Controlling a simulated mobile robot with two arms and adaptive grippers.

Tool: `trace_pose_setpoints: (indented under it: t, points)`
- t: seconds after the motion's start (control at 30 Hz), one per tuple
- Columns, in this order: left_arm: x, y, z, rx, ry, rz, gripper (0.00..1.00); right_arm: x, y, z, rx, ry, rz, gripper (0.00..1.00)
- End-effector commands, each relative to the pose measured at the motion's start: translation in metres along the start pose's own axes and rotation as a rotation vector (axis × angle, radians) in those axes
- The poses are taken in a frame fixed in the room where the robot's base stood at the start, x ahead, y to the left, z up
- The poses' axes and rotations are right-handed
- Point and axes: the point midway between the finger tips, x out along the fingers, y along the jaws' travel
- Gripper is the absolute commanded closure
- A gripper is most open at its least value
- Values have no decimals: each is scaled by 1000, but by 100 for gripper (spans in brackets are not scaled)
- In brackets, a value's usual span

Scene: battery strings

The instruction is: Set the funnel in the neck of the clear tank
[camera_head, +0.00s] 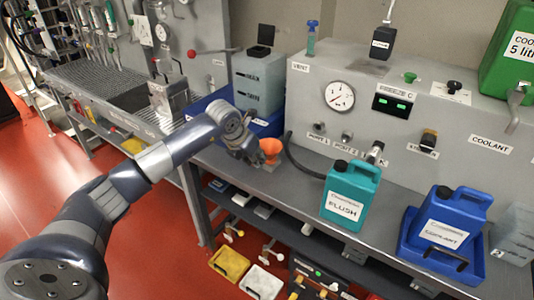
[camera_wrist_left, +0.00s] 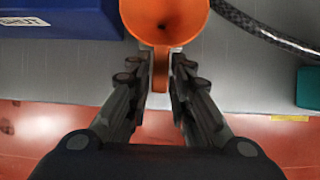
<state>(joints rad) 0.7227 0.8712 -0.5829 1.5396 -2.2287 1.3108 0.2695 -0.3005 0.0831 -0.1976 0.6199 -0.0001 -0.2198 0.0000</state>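The orange funnel (camera_head: 271,146) stands on the grey bench near its front edge, mouth up. In the left wrist view the funnel (camera_wrist_left: 165,20) shows its round mouth, with a narrow handle pointing at my gripper. My left gripper (camera_head: 250,150) is at the funnel, and its fingers (camera_wrist_left: 161,70) lie on either side of the handle. The clear tank (camera_head: 259,82), translucent with level marks and a raised black cap, stands behind the funnel. My right gripper is out of view.
A blue tray (camera_head: 265,128) lies around the tank's base. A dark hose (camera_head: 297,162) curves right of the funnel. A teal FLUSH jug (camera_head: 348,194) and a blue COOLANT jug (camera_head: 446,221) stand further right. The grey machine (camera_head: 440,112) rises behind the bench.

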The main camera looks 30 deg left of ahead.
Motion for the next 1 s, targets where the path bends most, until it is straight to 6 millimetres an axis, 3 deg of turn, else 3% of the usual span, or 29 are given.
trace_pose_setpoints:
  t: [0.37, 1.0]
  points:
    - [-2, 0, 1, 0, -1, 0, 100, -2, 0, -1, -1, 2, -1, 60]
    - [-25, 0, 13, 0, 0, 0, 100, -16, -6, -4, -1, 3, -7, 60]
